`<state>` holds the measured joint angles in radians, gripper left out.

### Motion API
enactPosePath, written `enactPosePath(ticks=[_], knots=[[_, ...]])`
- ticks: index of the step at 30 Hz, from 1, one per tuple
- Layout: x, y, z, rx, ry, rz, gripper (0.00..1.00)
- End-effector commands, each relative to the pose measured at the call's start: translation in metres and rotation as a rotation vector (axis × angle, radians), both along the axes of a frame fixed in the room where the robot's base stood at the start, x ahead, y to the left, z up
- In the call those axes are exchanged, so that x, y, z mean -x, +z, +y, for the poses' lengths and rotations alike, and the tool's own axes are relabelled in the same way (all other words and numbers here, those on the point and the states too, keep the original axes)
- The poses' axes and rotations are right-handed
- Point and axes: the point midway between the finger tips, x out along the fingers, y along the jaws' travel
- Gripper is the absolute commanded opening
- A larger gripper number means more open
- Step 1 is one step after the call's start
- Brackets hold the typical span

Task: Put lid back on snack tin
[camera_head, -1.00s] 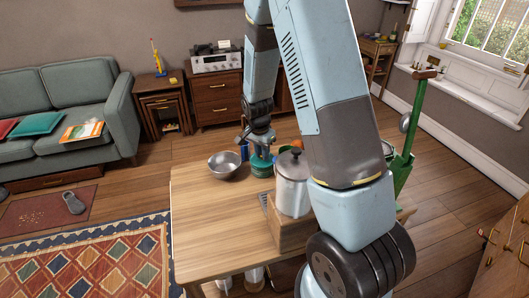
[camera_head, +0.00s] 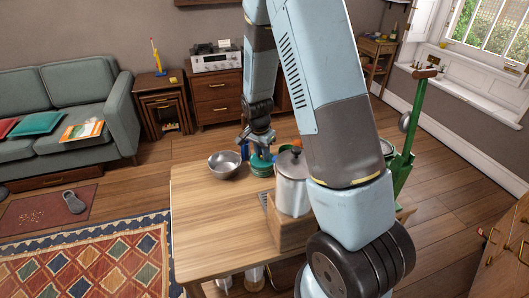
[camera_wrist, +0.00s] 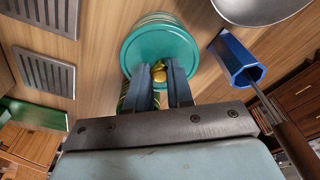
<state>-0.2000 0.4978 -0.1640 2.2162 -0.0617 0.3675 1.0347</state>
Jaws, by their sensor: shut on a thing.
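The teal round lid (camera_wrist: 158,45) with a yellow knob fills the upper middle of the wrist view. My gripper (camera_wrist: 159,75) is shut on the knob, one finger on each side. Patterned edges of the snack tin (camera_wrist: 152,17) show just past the lid's rim, so the lid is over the tin. I cannot tell whether the lid is fully seated. In the head view the green tin (camera_head: 261,168) stands upright on the table below my gripper (camera_head: 262,153), with its top partly hidden by the fingers.
A metal bowl (camera_head: 224,164) stands just left of the tin on the wooden table (camera_head: 210,225). A blue holder (camera_wrist: 236,62) with a handled tool is close to my fingers. A pale canister (camera_head: 291,185) stands in front right. The table's front left is clear.

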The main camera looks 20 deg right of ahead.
Motion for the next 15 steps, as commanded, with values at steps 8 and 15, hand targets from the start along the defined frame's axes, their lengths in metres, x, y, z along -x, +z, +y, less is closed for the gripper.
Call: enactPosePath(ticks=[8, 15], knots=[[-0.0001, 0.0001, 0.0000, 0.000, -0.001, 0.000, 0.36], [-0.0001, 0.0001, 0.0001, 0.000, 0.000, 0.000, 0.51]])
